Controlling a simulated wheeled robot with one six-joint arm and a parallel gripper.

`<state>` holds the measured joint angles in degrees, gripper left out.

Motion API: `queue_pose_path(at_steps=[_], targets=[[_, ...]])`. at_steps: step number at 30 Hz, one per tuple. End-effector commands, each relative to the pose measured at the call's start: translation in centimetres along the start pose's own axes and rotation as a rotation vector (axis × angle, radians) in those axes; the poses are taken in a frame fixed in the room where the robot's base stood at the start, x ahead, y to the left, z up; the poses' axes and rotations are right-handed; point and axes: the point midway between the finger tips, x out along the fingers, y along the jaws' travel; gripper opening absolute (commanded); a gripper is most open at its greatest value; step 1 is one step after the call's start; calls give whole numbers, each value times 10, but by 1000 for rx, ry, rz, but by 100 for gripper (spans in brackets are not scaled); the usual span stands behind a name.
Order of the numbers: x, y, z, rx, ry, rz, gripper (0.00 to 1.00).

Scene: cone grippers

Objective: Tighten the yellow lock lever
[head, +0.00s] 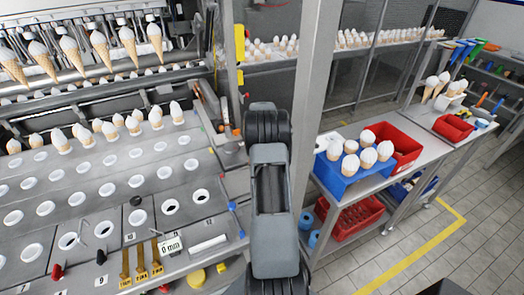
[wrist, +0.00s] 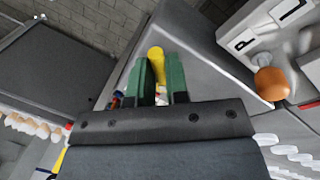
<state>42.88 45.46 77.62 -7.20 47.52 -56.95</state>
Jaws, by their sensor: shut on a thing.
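The yellow lock lever (wrist: 156,58) shows in the wrist view as a rounded yellow end between my fingers. My gripper (wrist: 160,78) has two green-padded fingers, one on each side of it, and is shut on it. The lower part of the lever is hidden by the fingers and the gripper body. In the head view my dark grey arm stands in the middle and my gripper cannot be made out. I cannot tell the lever's angle or how tight it is.
In the wrist view an orange knob (wrist: 271,84) sits right of my gripper by a lettered panel (wrist: 245,40). In the head view, a steel post (head: 312,90) stands close to my arm. The holed cone tray (head: 110,185) is left; a blue bin (head: 345,180) is right.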

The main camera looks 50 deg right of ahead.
Motion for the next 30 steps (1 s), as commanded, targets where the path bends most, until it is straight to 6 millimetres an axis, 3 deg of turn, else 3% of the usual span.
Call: queue_pose_path(at_steps=[18,30], targets=[[3,15,-6,-560,116,8,0],[2,19,-10,-807,163,6,0]])
